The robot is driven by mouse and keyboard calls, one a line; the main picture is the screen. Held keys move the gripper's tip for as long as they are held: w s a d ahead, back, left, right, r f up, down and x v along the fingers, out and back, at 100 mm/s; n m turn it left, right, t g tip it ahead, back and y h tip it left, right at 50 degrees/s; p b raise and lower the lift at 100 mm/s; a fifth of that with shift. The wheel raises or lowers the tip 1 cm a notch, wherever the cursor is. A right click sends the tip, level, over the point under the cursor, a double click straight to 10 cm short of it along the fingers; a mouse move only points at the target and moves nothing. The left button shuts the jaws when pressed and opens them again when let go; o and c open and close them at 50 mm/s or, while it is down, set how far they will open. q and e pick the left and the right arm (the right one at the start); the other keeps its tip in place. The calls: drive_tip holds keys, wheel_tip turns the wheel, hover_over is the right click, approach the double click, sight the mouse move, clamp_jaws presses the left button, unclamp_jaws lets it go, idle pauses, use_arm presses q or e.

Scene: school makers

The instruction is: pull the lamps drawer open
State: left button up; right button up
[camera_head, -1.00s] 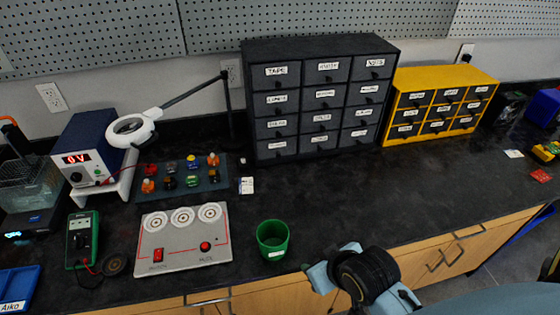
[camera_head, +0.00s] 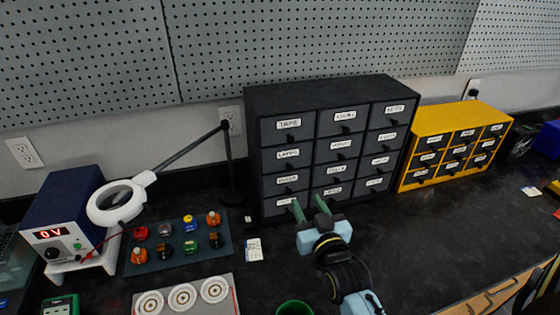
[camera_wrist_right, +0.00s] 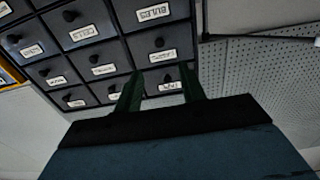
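The black cabinet (camera_head: 330,92) stands at the back of the bench. Its lamps drawer (camera_head: 288,154) is second from the top in the left column and looks shut, with a white label and a dark knob. My right gripper (camera_head: 309,206) is open and empty, its two green fingers pointing at the cabinet. In the head view they overlap the left column's bottom drawer, below the lamps drawer. The wrist view, which looks upside down, shows the open fingers (camera_wrist_right: 161,88) apart, with the lamps drawer (camera_wrist_right: 163,56) beyond them. My left gripper is out of view.
A magnifier lamp (camera_head: 117,203) with a long arm stands left of the cabinet, beside the power supply (camera_head: 70,220). A mat (camera_head: 205,255) of small coloured parts lies in front. A yellow cabinet (camera_head: 430,120) stands to the right. A green cup (camera_head: 294,307) is at the front.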

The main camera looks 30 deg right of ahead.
approach(290, 168)
drive_tip(key=w, duration=0.1)
drive_tip(key=x, duration=0.6)
drive_tip(key=shift+d, duration=0.15)
drive_tip(key=shift+w+d, duration=0.15)
drive_tip(key=shift+w, duration=0.45)
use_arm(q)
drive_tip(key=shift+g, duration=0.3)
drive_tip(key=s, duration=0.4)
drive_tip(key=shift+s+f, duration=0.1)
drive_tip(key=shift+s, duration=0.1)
use_arm(e)
clamp_jaws()
